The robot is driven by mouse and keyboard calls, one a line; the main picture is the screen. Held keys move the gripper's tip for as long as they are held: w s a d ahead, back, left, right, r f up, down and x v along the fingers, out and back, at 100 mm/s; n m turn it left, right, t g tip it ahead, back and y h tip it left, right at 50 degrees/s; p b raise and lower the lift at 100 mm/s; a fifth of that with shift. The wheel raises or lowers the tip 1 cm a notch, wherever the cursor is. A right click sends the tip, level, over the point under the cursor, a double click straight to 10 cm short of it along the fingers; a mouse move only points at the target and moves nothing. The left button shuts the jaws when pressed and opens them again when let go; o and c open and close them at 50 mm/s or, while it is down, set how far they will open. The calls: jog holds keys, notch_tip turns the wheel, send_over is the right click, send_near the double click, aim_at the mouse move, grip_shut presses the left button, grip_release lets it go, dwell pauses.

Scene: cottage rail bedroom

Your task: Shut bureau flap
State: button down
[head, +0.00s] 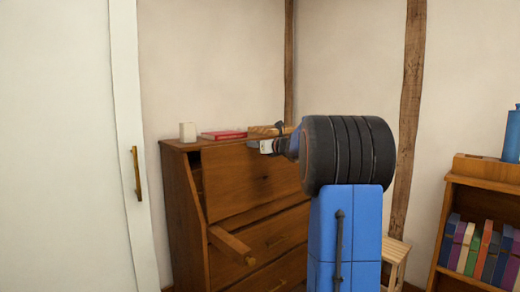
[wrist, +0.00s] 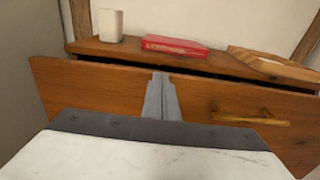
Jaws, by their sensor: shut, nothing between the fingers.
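The wooden bureau (head: 190,220) stands against the wall in the head view. Its flap (head: 245,180) is raised and nearly upright, leaning slightly outward, with a dark gap at its left edge. In the wrist view the flap (wrist: 95,88) spans the picture, with a brass handle (wrist: 235,119) right of centre. A dark gap shows between its upper edge and the bureau top (wrist: 120,52). My gripper (wrist: 160,80) is shut and empty at the outer face of the flap, near its upper edge; contact is unclear. My arm hides the flap's right part in the head view.
A wooden support bar (head: 230,244) sticks out below the flap, above the drawers. A white block (head: 188,132), a red book (head: 223,135) and a wooden tray (wrist: 270,65) lie on top. A stool (head: 396,252) and bookcase (head: 480,185) stand right; a white door (head: 125,90) is left.

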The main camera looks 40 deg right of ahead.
jog(key=w, duration=1)
jog(key=shift+a+f+g, duration=0.3)
jog(key=shift+a+g, duration=0.1)
jog(key=shift+a, duration=0.05)
